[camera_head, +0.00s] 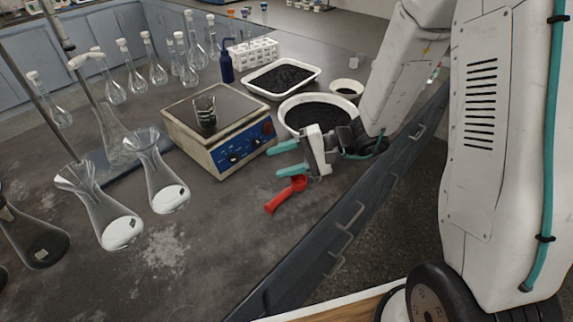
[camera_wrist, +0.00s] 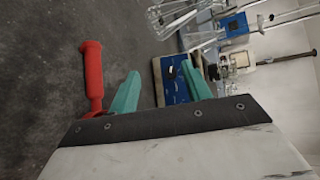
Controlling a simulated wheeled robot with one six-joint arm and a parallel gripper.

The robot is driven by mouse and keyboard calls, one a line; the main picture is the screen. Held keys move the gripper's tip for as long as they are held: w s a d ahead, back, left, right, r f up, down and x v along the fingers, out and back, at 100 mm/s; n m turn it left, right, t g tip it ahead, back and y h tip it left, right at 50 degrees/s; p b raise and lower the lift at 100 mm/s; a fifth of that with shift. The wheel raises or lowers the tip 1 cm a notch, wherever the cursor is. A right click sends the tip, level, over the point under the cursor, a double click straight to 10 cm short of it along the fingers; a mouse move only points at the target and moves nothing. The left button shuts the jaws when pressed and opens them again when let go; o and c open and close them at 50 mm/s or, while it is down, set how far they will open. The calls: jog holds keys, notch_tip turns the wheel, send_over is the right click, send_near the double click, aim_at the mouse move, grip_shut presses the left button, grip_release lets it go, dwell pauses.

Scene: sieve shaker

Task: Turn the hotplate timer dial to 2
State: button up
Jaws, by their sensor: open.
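The hotplate (camera_head: 222,125) stands on the bench, a cream box with a dark top plate and a blue front panel. Several black dials sit on the panel, among them one near the middle (camera_head: 256,142), with a red part at its right end. The timer's marks are too small to read. My gripper (camera_head: 282,159) is in front of the panel's right part, its two teal fingers apart and empty, pointing left. In the wrist view the blue panel (camera_wrist: 178,85) shows beyond my gripper (camera_wrist: 162,88), partly hidden by one finger.
A red-handled tool (camera_head: 284,196) lies on the bench just below my gripper and shows in the wrist view (camera_wrist: 92,75). A beaker (camera_head: 205,112) stands on the hotplate. Flasks (camera_head: 165,185) stand left; a bowl of black grains (camera_head: 316,102) stands behind my gripper. Bench is clear in front.

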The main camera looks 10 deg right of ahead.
jog(key=shift+s+d, duration=0.15)
jog(key=shift+s, duration=0.85)
jog(key=shift+r, duration=0.15)
